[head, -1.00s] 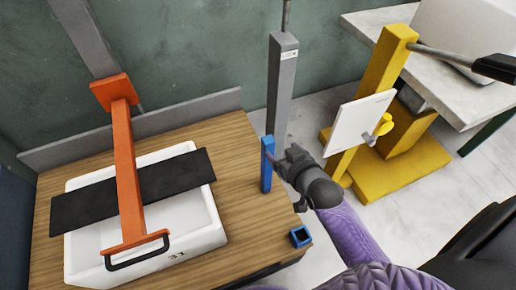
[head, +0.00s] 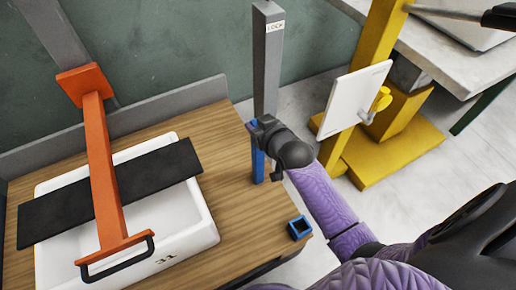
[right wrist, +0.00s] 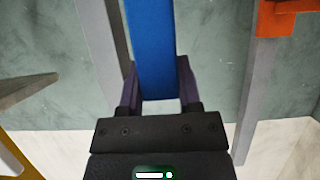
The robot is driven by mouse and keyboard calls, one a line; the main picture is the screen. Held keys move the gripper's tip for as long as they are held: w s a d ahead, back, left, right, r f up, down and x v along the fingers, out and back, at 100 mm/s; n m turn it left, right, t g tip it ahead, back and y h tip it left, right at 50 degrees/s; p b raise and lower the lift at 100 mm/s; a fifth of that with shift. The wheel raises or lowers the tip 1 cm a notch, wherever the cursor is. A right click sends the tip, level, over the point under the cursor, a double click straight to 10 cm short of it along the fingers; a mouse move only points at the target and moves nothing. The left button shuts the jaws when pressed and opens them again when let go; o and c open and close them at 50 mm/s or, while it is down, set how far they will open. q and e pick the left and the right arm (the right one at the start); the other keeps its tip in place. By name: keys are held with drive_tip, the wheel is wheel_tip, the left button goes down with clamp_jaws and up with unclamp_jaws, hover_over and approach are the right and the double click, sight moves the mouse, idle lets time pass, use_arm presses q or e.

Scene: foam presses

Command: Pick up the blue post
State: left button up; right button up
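The blue post (head: 258,168) stands upright on the wooden table near its right edge. My right gripper (head: 258,133) is at its upper part, coming from the right. In the right wrist view the post (right wrist: 150,45) lies between the two fingers of the gripper (right wrist: 156,82), with one finger close against each side. The fingers look shut on it. In the head view the gripper hides part of the post's top. My left gripper is not in view.
A blue square socket (head: 299,228) sits at the table's (head: 225,215) right front. A grey post (head: 267,60) labelled LOCK rises behind the blue post. An orange press (head: 104,170) with a black bar stands over a white tray (head: 190,237) at left. A yellow press (head: 375,100) stands right.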

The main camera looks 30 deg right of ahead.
clamp_jaws()
idle(0.5)
idle(0.3)
